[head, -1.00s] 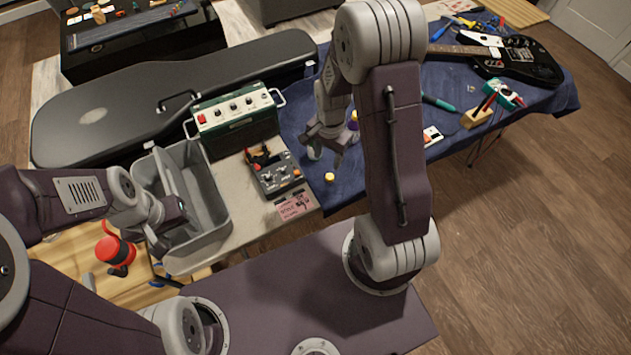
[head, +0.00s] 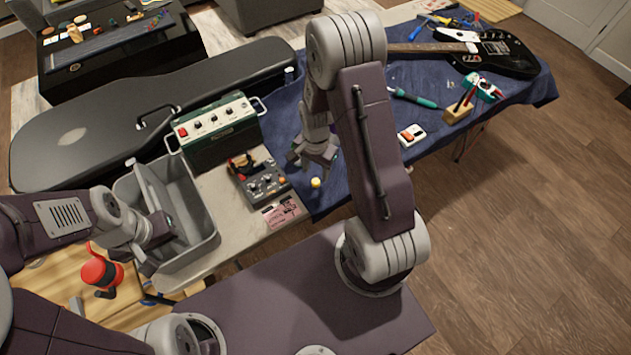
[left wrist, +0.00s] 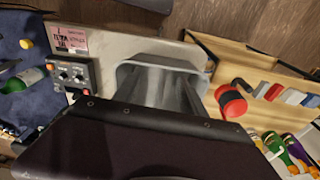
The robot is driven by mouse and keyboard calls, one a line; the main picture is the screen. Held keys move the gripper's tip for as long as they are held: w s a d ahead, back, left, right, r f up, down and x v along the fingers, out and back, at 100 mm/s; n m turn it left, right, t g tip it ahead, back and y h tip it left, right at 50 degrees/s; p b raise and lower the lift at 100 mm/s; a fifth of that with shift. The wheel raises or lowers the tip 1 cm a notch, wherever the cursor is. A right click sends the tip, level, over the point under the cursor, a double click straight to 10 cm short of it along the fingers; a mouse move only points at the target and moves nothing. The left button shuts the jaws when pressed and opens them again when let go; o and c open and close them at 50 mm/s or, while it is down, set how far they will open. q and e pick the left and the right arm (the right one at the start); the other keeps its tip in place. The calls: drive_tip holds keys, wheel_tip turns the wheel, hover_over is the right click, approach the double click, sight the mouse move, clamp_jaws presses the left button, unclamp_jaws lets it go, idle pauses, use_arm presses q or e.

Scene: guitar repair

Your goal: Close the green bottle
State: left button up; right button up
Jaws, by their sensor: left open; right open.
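A green bottle (left wrist: 24,77) with a pale label shows at the left of the left wrist view, on the blue cloth. I cannot tell from there whether it stands upright. In the head view it is hidden, with my right gripper over that part of the cloth. A small yellow cap (head: 315,182) lies on the cloth just in front of the right gripper. My right gripper (head: 316,158) points down and is open; what is between its fingers cannot be made out. My left gripper (head: 167,224) is open over the grey bin, away from the bottle.
The grey bin (head: 207,238) stands left of the pedal (head: 265,184) and green amplifier box (head: 215,150). A black guitar case (head: 75,137) lies behind. A guitar (head: 500,55), a screwdriver (head: 415,98) and other tools lie on the blue cloth (head: 370,150).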

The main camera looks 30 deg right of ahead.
sight(315, 182)
wheel_tip(315, 182, down, 5)
drive_tip(key=shift+s+a+f, duration=0.1)
drive_tip(key=shift+s+a, duration=0.05)
clamp_jaws()
